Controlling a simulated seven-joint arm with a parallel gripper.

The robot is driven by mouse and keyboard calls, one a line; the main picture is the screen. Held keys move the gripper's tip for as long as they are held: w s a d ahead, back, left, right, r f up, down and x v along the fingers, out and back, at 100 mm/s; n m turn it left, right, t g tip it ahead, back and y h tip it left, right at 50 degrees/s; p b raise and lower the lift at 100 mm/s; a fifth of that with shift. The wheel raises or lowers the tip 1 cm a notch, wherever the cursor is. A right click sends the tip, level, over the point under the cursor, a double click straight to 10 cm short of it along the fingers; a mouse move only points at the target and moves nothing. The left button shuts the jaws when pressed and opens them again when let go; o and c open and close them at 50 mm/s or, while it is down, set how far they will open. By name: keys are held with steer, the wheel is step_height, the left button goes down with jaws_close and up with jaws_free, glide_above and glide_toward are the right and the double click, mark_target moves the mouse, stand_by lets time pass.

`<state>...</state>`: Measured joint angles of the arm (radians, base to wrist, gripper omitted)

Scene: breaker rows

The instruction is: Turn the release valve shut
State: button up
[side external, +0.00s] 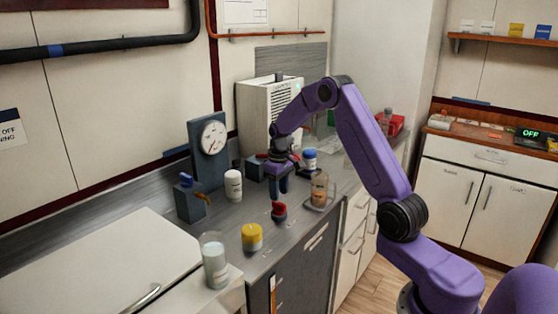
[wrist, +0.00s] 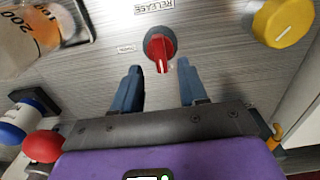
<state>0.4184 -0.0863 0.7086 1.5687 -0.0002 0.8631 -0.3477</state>
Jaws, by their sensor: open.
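The valve also shows in the side external view (side external: 279,211) near the front edge of the counter. My gripper (wrist: 159,70) is open and empty, fingers pointing down. In the wrist view its two blue fingertips lie on either side of the valve and a little below it in the picture. In the side external view my gripper (side external: 278,186) hangs above and behind the valve, apart from it.
A yellow knob (side external: 252,237) stands left of the valve. A beaker of brown liquid (side external: 320,189) is close on the right. A white jar (side external: 233,186), a blue-capped jar (side external: 309,160) and a gauge (side external: 209,145) stand behind. A tall glass (side external: 215,262) stands at the front left.

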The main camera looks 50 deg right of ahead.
mark_target(279, 203)
step_height(279, 203, up, 13)
stand_by(0.3)
stand_by(0.4)
steer(key=s+a+n, duration=0.2)
steer(key=s+a, duration=0.2)
steer(key=a, duration=0.3)
steer(key=s+a+r+n, duration=0.15)
steer(key=s+a, duration=0.25)
steer(key=a, duration=0.4)
steer(key=s+a+f+n, duration=0.1)
steer(key=s+a+n, duration=0.1)
steer(key=s+a, duration=0.35)
steer(key=s+a+f+n, duration=0.1)
steer(key=s+a+n, duration=0.1)
steer(key=s, duration=0.9)
steer(key=s+a+f+n, duration=0.2)
steer(key=s+n, duration=0.3)
steer(key=s, duration=0.7)
steer(key=shift+a+f, duration=0.15)
steer(key=shift+f, duration=0.05)
